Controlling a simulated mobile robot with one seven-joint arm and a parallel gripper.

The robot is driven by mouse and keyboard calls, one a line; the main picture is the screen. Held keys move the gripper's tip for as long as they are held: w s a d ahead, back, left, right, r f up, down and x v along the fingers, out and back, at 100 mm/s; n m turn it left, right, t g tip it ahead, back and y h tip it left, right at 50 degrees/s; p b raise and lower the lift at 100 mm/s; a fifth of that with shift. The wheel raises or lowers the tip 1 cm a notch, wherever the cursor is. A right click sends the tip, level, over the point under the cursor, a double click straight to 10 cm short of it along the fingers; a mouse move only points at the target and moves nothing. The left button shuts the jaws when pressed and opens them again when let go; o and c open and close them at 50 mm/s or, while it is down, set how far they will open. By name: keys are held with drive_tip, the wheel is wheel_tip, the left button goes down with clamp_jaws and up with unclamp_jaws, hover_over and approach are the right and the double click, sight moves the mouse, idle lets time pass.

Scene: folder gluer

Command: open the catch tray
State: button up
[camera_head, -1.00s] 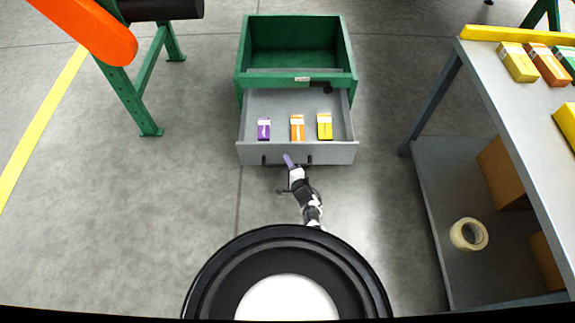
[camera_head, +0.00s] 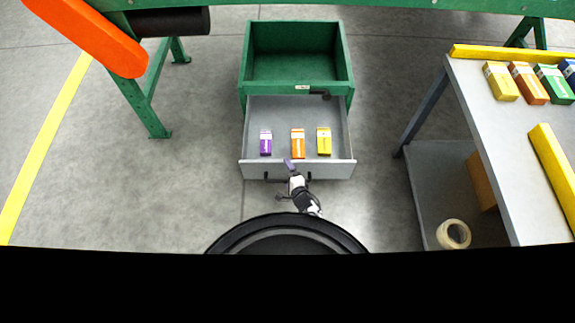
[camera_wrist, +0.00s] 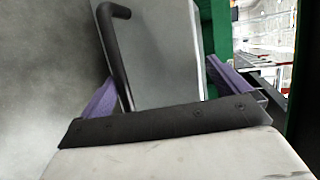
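The catch tray (camera_head: 279,107) is a grey drawer under a green bin (camera_head: 297,90). In the head view it stands well out toward me, with purple, orange and yellow small boxes in it. Its front panel carries a black bar handle (camera_head: 274,176). My gripper (camera_head: 289,166) is at this front panel, by the handle. In the wrist view the handle (camera_wrist: 115,55) runs between my purple fingers (camera_wrist: 165,92), closer to the left one. The fingers are wide apart and not closed on the bar. The right finger lies near the panel's edge.
A grey table (camera_head: 497,130) with several cartons and yellow rails stands at the right, with a tape roll (camera_head: 453,234) on its lower shelf. A green frame (camera_head: 146,103) with an orange guard stands at the left. Floor beside the tray is clear.

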drive_tip(key=w+r+p, duration=0.1)
drive_tip(key=w+r, duration=0.1)
drive_tip(key=r, duration=0.3)
drive_tip(key=w+r+t+p, duration=0.1)
drive_tip(key=r, duration=0.4)
drive_tip(key=w+r+t+p, duration=0.1)
drive_tip(key=w+r+p, duration=0.1)
drive_tip(key=r, duration=0.3)
drive_tip(key=shift+w+d+n+y, duration=0.3)
drive_tip(key=shift+w+d, duration=0.05)
drive_tip(key=shift+d, duration=0.05)
drive_tip(key=c, duration=1)
drive_tip(key=shift+s+a+p, duration=0.15)
drive_tip(key=shift+a+p, duration=0.15)
drive_tip(key=shift+p, duration=0.25)
